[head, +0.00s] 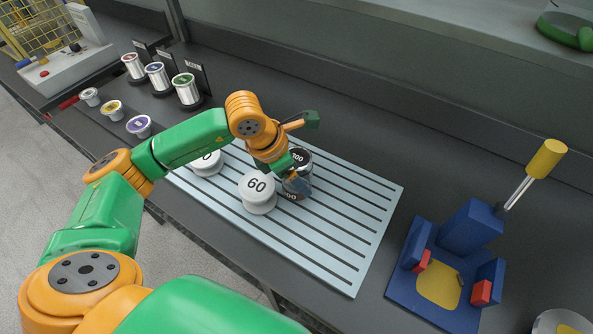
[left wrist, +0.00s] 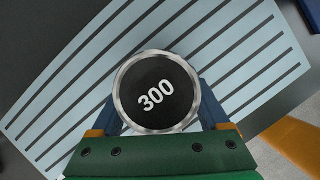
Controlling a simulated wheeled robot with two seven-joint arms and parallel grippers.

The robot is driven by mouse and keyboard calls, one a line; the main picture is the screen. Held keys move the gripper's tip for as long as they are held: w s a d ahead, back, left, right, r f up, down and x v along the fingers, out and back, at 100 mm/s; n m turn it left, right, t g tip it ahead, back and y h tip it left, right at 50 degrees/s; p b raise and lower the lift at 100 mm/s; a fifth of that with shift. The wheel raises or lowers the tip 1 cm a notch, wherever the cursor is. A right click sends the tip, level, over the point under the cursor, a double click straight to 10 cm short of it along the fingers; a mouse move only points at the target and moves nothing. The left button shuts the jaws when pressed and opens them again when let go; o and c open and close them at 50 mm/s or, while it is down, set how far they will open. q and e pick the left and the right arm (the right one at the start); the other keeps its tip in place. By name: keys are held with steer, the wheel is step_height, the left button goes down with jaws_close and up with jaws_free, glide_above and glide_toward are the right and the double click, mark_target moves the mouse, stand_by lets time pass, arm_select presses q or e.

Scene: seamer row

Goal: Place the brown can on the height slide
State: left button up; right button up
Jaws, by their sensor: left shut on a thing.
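My left gripper (head: 298,187) is shut on a round black-topped piece marked 300 (head: 301,157), over the slatted light-blue board. In the left wrist view the piece's black top (left wrist: 156,92) with its silver rim sits between the two fingers. More white digits show low by the fingers; I cannot tell if they belong to a second piece. I cannot make out a clearly brown can. A blue fixture (head: 470,228) with a yellow-knobbed metal rod, red pads and a yellow disc stands at right; I cannot tell whether it is the height slide. My right gripper is not in view.
The slatted board (head: 345,262) holds a white 60 piece (head: 257,190) and another white piece (head: 206,164). Three silver cans, red (head: 132,68), blue (head: 157,77) and green (head: 187,90), stand behind small cups (head: 112,109). The board's right part is clear.

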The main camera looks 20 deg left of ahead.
arm_select(q)
steer(key=o, duration=1.2)
